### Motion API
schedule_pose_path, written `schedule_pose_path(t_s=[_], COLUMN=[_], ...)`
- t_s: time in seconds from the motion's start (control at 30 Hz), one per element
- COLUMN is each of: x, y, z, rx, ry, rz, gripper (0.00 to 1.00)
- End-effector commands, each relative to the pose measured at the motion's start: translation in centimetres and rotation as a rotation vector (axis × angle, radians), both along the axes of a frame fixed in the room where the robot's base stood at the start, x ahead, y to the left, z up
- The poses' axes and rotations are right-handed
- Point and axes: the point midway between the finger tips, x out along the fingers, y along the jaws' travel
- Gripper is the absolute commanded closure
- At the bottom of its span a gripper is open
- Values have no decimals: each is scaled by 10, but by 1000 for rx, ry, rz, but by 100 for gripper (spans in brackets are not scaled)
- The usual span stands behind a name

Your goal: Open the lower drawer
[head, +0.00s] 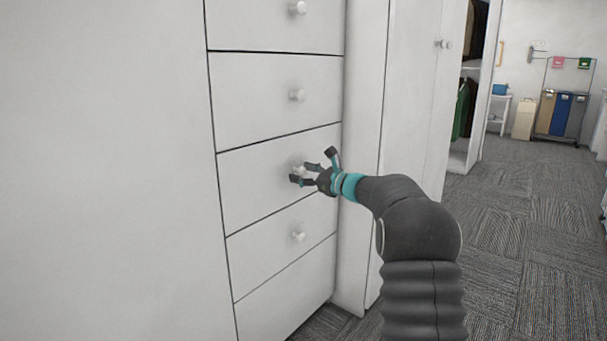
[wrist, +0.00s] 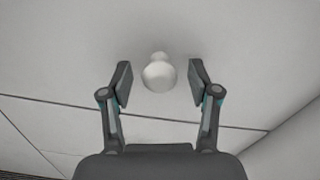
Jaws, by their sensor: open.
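A white drawer front (head: 250,185) carries a round white knob (wrist: 160,76), and my gripper (head: 312,167) is at it. In the wrist view the knob stands between the two open fingers of my gripper (wrist: 160,88), with a gap on each side. In the head view my gripper partly hides this knob. Below is another drawer front (head: 262,252) with its own white knob (head: 298,237), clear of my gripper. All the drawer fronts in view look flush and shut. Which one the task calls lower, I cannot tell.
More shut drawers with knobs (head: 297,95) are above, and a plain white panel (head: 290,300) is at the bottom. A white wardrobe (head: 410,110) stands to the right, with an open section of hanging clothes (head: 462,108). Carpeted floor (head: 510,210) is clear on the right.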

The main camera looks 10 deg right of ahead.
Motion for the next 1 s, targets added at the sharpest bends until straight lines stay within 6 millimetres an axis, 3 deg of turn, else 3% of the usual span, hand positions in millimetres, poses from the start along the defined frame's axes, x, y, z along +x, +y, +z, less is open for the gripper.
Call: schedule_pose_path(t_s=[0.23, 0.4, 0.5, 0.77, 1.0], x=[0, 0, 0, -2, -24], y=[1, 0, 0, -2, -20], z=[0, 0, 0, 0, -1], rx=[0, 0, 1, 0, 0], ry=[0, 0, -1, 0, -2], rz=[0, 0, 0, 0, -2], gripper=[39, 81, 100, 100, 100])
